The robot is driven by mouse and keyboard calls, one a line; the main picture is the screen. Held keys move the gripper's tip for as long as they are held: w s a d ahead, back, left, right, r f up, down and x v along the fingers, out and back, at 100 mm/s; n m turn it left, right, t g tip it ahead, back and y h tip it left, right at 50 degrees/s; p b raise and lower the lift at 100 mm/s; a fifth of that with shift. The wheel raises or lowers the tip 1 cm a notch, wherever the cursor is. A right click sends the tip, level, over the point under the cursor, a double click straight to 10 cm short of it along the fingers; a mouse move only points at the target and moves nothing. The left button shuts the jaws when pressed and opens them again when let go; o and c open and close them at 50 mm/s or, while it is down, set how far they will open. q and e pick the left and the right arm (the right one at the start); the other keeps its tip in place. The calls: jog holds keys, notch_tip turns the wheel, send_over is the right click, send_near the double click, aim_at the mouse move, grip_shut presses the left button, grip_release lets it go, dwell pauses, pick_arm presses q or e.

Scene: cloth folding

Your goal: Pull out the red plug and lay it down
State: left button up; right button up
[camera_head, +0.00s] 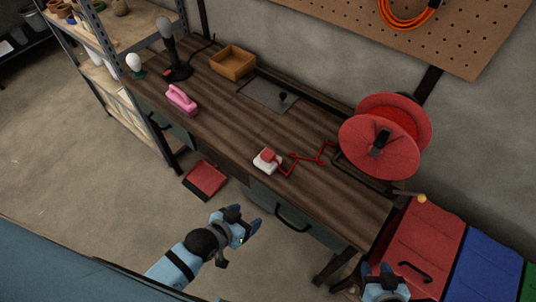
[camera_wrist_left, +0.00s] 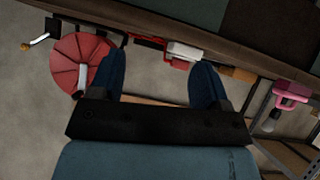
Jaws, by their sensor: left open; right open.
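The red plug (camera_head: 269,155) sits at a white socket block (camera_head: 263,166) near the front edge of the wooden workbench. A red cord (camera_head: 307,157) runs from it in bends toward the right. My left gripper (camera_head: 249,219) is open and empty, in front of the bench and apart from the plug. In the left wrist view the white block (camera_wrist_left: 188,50) shows beyond and between its open fingers (camera_wrist_left: 158,82), with red beside it; the plug's exact seat is too small to tell there. My right gripper (camera_head: 384,270) is open and empty at the bottom right.
A large red reel (camera_head: 378,150) stands at the bench's right end. A pink handled object (camera_head: 181,100), a wooden box (camera_head: 232,62) and a dark lamp-like stand (camera_head: 176,65) are farther left. Red and blue bins (camera_head: 425,245) stand at right. Bare bench (camera_head: 220,125) lies left of the plug.

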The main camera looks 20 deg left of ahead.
pick_arm(q)
jog(key=w+d+r+m+g+h+p, duration=0.25)
jog(key=w+d+g, duration=0.35)
jog(key=w+d, duration=0.5)
jog(key=w+a+r+g+y, duration=0.1)
jog(key=w+a+r+y, duration=0.1)
jog(key=w+a, duration=0.1)
jog(key=w+a+r+n+g+y, duration=0.1)
jog(key=w+a+r+y, duration=0.1)
jog(key=w+a, duration=0.2)
jog(key=w+a+r+g+y, duration=0.2)
jog(key=w+a, duration=0.1)
jog(key=a, duration=0.1)
jog(key=shift+w+r+n+y+p, duration=0.25)
jog(key=shift+r+p, duration=0.1)
jog(key=shift+r, duration=0.05)
jog(key=shift+w+a+r, duration=0.15)
jog(key=shift+a+r, duration=0.05)
jog(key=shift+a, duration=0.05)
